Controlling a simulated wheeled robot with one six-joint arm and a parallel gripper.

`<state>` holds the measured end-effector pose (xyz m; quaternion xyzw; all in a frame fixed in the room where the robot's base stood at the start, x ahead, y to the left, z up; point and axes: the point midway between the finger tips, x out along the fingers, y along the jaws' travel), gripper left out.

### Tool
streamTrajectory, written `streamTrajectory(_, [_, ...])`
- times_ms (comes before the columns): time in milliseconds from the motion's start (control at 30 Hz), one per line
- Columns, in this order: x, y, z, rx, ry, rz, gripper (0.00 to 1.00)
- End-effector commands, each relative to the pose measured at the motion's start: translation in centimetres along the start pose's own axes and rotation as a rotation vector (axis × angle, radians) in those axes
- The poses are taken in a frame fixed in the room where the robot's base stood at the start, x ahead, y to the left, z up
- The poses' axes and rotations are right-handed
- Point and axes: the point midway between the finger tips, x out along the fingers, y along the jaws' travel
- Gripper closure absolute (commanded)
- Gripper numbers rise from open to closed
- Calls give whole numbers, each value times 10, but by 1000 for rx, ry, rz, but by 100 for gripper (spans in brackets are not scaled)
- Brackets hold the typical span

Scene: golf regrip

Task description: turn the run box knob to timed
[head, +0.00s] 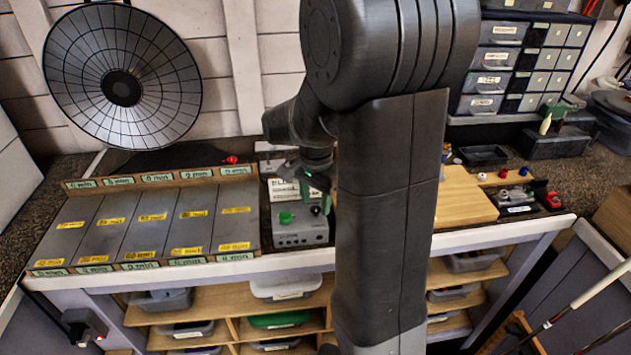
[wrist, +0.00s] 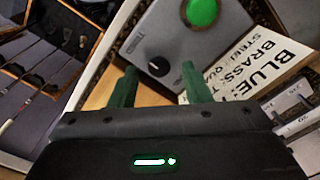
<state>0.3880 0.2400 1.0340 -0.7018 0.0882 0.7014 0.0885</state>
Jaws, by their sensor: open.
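The run box (head: 300,232) is a grey box on the bench, left of my arm in the head view. It also shows at the top of the wrist view (wrist: 158,28). It has a large green button (wrist: 202,12) and a small black knob (wrist: 159,66) with a light pointer mark. The lettering beside the knob is too small to read. My gripper (wrist: 157,82) has two green fingers, spread apart. The knob shows between and slightly beyond the fingertips, with no visible contact. In the head view my gripper (head: 322,190) is partly hidden behind my arm, over the box.
A printed card (wrist: 262,62) lies beside the run box. A grey panel of marked lanes (head: 150,222) is to the left, with a large round fan-like disc (head: 122,45) behind it. A wooden board (head: 465,198) and small trays (head: 515,205) are to the right.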

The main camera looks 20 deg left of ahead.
Motion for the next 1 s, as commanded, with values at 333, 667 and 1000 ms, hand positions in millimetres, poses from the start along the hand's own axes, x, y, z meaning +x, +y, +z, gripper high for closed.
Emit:
streamTrajectory(333, [-73, -1, -1, 0, 4, -6, 56])
streamTrajectory(667, [-125, 0, 0, 0, 2, -3, 56])
streamTrajectory(1000, [-132, 0, 0, 0, 1, -1, 56])
